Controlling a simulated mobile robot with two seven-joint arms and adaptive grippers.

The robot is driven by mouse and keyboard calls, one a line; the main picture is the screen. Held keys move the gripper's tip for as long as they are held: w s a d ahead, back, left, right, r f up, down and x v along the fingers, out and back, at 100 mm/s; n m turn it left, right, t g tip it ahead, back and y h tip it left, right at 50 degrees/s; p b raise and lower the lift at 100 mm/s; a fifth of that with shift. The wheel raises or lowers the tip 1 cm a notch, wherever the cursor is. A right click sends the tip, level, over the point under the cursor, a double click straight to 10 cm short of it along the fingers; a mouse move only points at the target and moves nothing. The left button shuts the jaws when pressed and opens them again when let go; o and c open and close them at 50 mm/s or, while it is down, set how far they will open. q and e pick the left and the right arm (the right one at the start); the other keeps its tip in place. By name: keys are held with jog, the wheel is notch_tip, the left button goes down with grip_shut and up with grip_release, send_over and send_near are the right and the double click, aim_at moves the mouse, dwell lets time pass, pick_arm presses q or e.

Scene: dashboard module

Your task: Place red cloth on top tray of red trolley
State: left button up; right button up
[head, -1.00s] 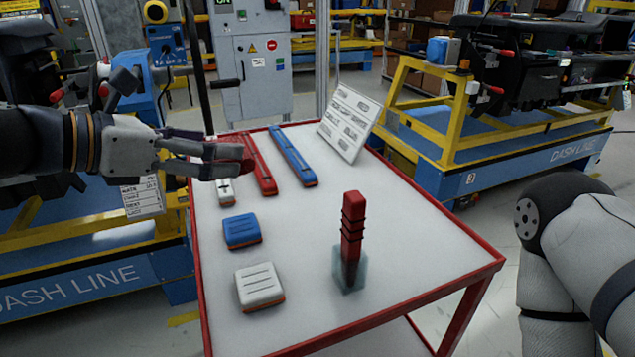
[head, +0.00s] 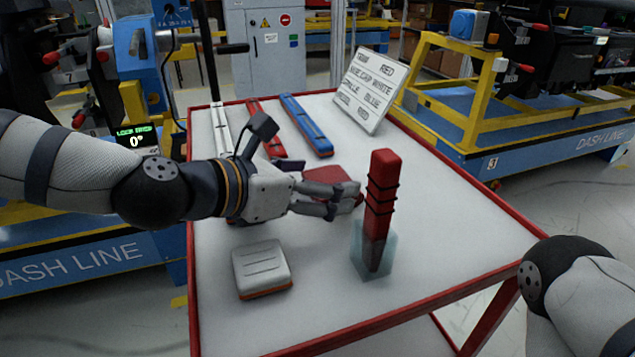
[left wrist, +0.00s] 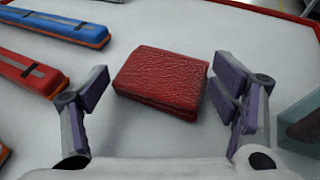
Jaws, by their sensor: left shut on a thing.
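The red cloth (head: 329,178), a folded block, is at the middle of the trolley's white top tray (head: 440,240). My left gripper (head: 345,197) is shut on it, with one finger on each side. In the left wrist view the cloth (left wrist: 163,82) lies between the two fingers (left wrist: 165,100). I cannot tell whether it touches the tray or is just above it. The trolley has a red rim. My right gripper is out of view; only part of my right arm shows at the lower right.
A red tool (head: 382,205) stands upright in a clear holder (head: 373,255), close right of the cloth. White, red and blue bars (head: 306,125) and a sign (head: 370,90) are behind. The tray's front right is clear.

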pick_arm(q)
jog(key=o, duration=1.1)
jog(key=shift+c, duration=0.2)
jog(key=p+v, duration=0.1)
jog(key=v, duration=0.3)
jog(key=p+v, duration=0.1)
jog(key=v, duration=0.2)
jog(key=p+v, duration=0.1)
jog(key=v, duration=0.3)
jog(key=shift+s+a+r, duration=0.15)
jog(key=shift+r, duration=0.25)
jog(key=shift+s+a, duration=0.15)
jog(key=shift+f, duration=0.15)
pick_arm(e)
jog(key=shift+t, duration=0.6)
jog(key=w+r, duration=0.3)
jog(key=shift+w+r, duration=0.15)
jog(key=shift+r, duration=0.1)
